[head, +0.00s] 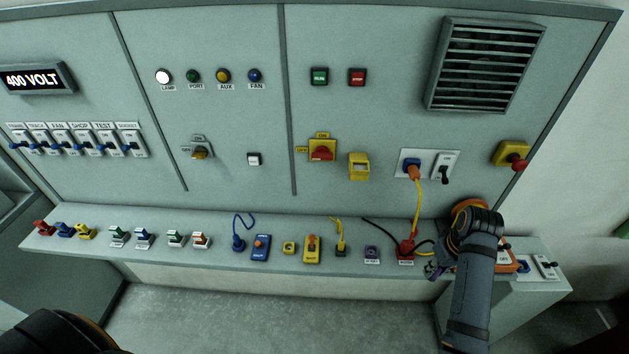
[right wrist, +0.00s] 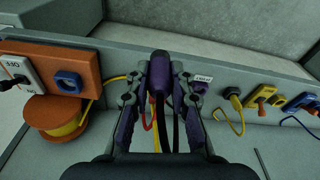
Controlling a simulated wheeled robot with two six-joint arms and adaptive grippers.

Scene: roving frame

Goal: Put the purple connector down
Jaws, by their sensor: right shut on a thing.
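My right gripper (head: 432,270) is low at the front edge of the ledge, on the right side of the head view. In the right wrist view its fingers (right wrist: 160,82) are shut on the purple connector (right wrist: 160,70), a dark purple plug with a dark cable running back between the fingers. In the head view the connector is mostly hidden by my gripper. A purple socket (head: 372,251) with a label sits on the ledge to the left of the gripper; it also shows just right of the fingers in the right wrist view (right wrist: 200,87). My left gripper is out of view.
Yellow and blue devices (head: 312,250) line the ledge (head: 205,256).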

